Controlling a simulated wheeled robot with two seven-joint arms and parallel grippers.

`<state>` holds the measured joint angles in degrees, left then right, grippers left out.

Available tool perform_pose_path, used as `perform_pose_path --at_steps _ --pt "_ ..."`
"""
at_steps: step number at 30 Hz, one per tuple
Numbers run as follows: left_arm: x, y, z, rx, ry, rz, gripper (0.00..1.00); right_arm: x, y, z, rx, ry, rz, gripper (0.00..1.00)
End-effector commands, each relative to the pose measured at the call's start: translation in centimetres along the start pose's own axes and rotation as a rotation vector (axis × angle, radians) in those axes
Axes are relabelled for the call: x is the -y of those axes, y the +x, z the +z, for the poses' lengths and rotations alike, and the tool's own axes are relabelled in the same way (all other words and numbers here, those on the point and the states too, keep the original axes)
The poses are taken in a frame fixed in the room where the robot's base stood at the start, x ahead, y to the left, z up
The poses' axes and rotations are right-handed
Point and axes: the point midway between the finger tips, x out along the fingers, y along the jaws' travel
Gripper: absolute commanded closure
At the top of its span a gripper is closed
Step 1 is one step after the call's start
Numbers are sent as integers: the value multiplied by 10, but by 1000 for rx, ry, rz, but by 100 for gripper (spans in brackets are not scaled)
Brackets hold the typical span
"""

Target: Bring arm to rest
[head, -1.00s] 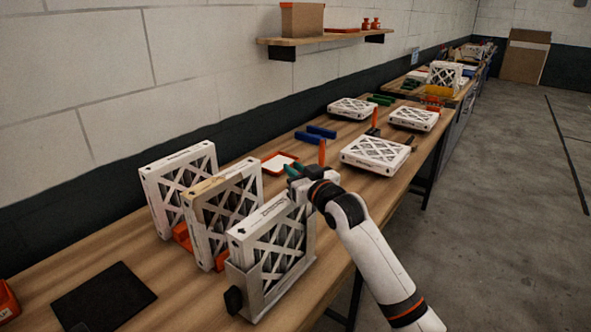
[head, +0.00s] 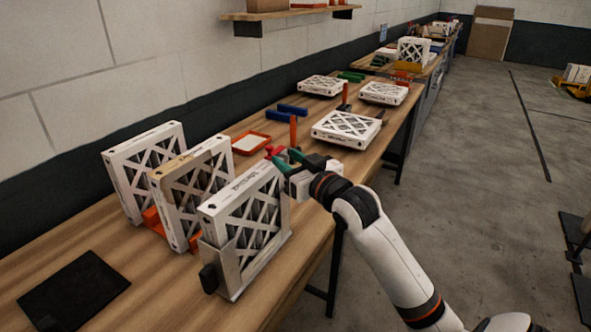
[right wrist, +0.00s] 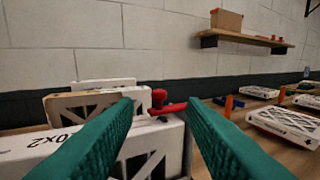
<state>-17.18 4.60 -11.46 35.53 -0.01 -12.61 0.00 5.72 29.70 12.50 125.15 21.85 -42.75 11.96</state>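My right gripper (head: 284,158) is over the table, just beyond the right end of the nearest upright filter (head: 245,205). In the right wrist view its two green fingers (right wrist: 165,120) are spread apart with nothing held between them. That nearest white filter stands in a grey metal holder (head: 262,262) with a black knob. A red object (head: 273,152) shows by the fingertips; in the right wrist view it (right wrist: 168,106) lies beyond the gap, by the filter's top. My left gripper is not in view.
Two more filters (head: 145,165) (head: 192,190) stand upright behind, at an orange rack (head: 155,222). A black mat (head: 75,290) lies front left. An orange-rimmed tray (head: 250,143) and several flat filters (head: 346,128) lie farther along. Floor right of the table (head: 470,190) is open.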

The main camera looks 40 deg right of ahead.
Motion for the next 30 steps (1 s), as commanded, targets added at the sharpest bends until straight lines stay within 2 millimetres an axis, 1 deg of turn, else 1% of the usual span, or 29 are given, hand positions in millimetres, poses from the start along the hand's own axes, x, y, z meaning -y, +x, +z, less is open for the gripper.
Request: perform_pose_path --at_steps 1,3,6,22,24,26,29,30 --pt "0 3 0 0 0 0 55 0 -7 -2 -1 -1 0 62" --pt "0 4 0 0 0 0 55 0 -14 -1 -1 0 0 62" --pt "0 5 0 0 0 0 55 0 -20 0 -1 0 1 62" --pt "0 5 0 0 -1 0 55 0 -21 0 -1 0 0 62" --pt "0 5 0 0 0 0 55 -1 -21 -2 -7 0 1 62" --pt "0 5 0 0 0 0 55 -4 -23 -12 -33 -2 1 62" --pt "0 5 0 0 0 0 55 -17 -30 -49 -135 -13 5 62" --pt "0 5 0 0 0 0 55 -25 -37 -70 -195 -20 7 62"
